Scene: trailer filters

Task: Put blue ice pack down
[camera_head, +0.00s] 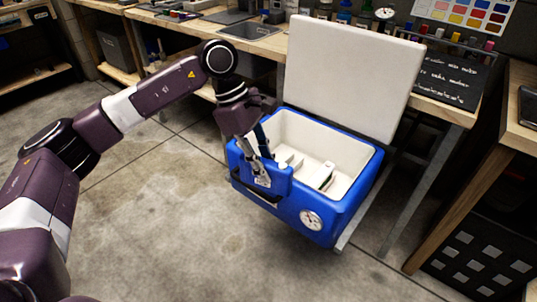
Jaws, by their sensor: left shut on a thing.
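My left gripper (261,178) points down at the left front of a blue cooler and is shut on the blue ice pack (280,181). The ice pack has a pale cap at its top. It overlaps the cooler's near wall in the picture, and its blue matches the wall, so I cannot tell whether they touch. The cooler (340,213) is open, with a white inside and a round dial on its front. Its white lid (352,75) stands up at the back. My right gripper is not in view.
Pale items (327,177) lie in the cooler. A workbench (445,110) with a sink, bottles and a black board stands behind it. Another wooden bench (518,120) is at the right. The concrete floor (170,210) in front and at left is clear.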

